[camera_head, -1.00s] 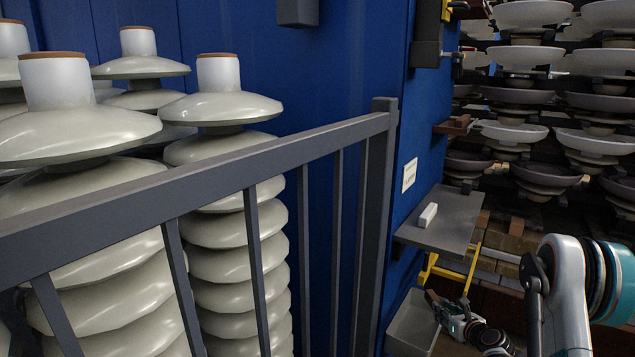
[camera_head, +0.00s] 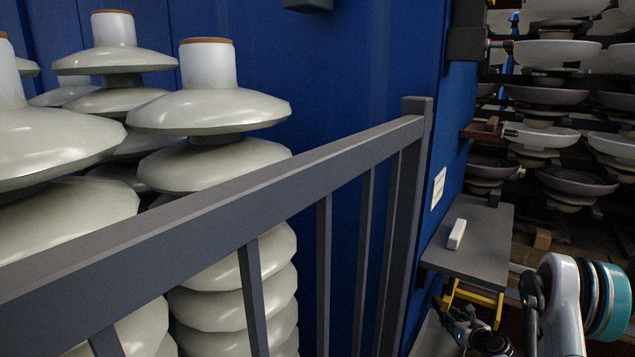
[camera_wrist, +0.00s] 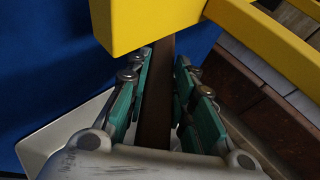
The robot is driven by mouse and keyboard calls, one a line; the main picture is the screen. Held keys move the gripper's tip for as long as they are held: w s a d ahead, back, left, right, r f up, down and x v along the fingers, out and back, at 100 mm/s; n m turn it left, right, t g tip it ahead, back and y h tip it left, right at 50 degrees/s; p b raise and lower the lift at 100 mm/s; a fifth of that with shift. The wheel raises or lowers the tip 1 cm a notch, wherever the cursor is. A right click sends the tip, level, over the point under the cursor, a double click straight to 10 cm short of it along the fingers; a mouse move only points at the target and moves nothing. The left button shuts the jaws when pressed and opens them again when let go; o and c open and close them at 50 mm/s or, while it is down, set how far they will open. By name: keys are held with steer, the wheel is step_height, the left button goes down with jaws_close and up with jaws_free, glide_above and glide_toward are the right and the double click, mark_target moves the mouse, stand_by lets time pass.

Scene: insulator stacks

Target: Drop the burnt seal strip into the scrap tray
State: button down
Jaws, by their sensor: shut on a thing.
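The burnt seal strip (camera_wrist: 154,105) is a dark brown upright strip between my gripper's green finger pads in the wrist view. My gripper (camera_wrist: 157,80) is shut on it. The strip's upper end passes behind a yellow bracket. The scrap tray appears to be the pale grey tray (camera_wrist: 50,140) at lower left in the wrist view, below and beside my gripper. In the head view, only part of this tray (camera_head: 430,340) shows at the bottom edge. My gripper (camera_head: 455,325) is small and dark there, beside the tray and below the shelf; the strip cannot be made out.
The yellow bracket (camera_wrist: 150,22) is very close to my fingers; it also shows under a grey shelf (camera_head: 475,250) with a white block (camera_head: 457,234). A grey railing (camera_head: 260,190) stands before white insulator stacks (camera_head: 215,180). A blue wall (camera_head: 350,60) is behind.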

step_height(320, 180, down, 6)
steer(key=shift+r+b, duration=0.25)
steer(key=shift+b, duration=0.8)
steer(key=c, duration=1.3)
jaws_free()
steer(key=shift+r, duration=0.1)
